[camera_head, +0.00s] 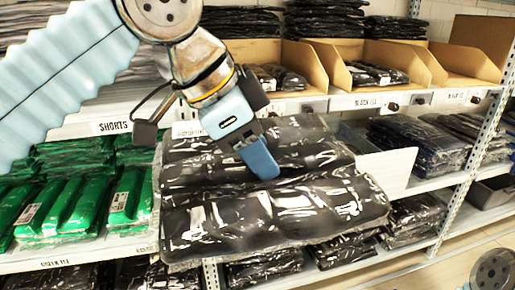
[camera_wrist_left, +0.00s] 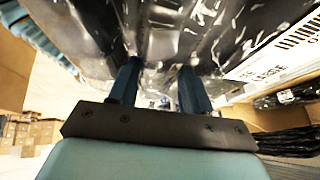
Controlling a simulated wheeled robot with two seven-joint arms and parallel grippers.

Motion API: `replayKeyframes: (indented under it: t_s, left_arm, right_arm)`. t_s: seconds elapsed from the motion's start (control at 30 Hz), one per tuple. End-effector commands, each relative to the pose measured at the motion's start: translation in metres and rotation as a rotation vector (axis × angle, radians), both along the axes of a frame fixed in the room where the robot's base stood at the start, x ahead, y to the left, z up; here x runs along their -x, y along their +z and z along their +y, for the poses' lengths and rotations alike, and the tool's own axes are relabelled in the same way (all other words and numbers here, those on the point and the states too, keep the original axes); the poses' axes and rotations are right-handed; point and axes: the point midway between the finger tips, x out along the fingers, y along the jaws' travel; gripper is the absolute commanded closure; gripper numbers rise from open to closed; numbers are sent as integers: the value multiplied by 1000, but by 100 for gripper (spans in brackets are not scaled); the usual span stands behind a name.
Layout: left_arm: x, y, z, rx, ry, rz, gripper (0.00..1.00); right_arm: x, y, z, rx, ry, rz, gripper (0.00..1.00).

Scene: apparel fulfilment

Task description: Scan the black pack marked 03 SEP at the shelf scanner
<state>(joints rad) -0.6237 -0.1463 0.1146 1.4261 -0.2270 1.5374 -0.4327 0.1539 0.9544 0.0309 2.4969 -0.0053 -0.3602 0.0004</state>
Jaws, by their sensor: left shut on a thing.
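A large black plastic-wrapped pack (camera_head: 275,215) hangs in front of the shelves in the head view, sagging around the grip. My left gripper (camera_head: 262,160) is shut on it from above. In the left wrist view the pack (camera_wrist_left: 160,30) fills the top, and both fingers of the left gripper (camera_wrist_left: 158,88) press into its film. A white label (camera_wrist_left: 270,58) with a barcode and large print shows at the right of that view. I cannot read 03 SEP on the pack. No scanner can be made out for certain. My right gripper is out of view.
Green packs (camera_head: 60,208) lie on the left shelf beside the held pack. Open cardboard bins (camera_head: 340,78) with small black packs stand behind it. Floor shows at lower right.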

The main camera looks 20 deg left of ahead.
Motion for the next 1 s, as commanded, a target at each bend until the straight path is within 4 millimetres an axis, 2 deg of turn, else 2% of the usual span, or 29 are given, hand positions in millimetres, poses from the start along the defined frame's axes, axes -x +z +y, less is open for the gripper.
replayKeyframes:
  t_s: [0.17,0.23,0.4,0.5,1.0]
  left_arm:
    - [13,28,-8,1,-3,-3,88]
    - [21,36,-14,2,-4,-5,88]
    - [39,65,-25,1,-3,-3,88]
    - [46,76,-29,1,-3,-2,88]
    - [49,80,-30,1,0,-1,88]
  right_arm:
    - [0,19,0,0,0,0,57]
    - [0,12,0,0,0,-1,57]
    - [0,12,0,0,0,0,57]
    - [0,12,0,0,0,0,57]
    - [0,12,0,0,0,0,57]
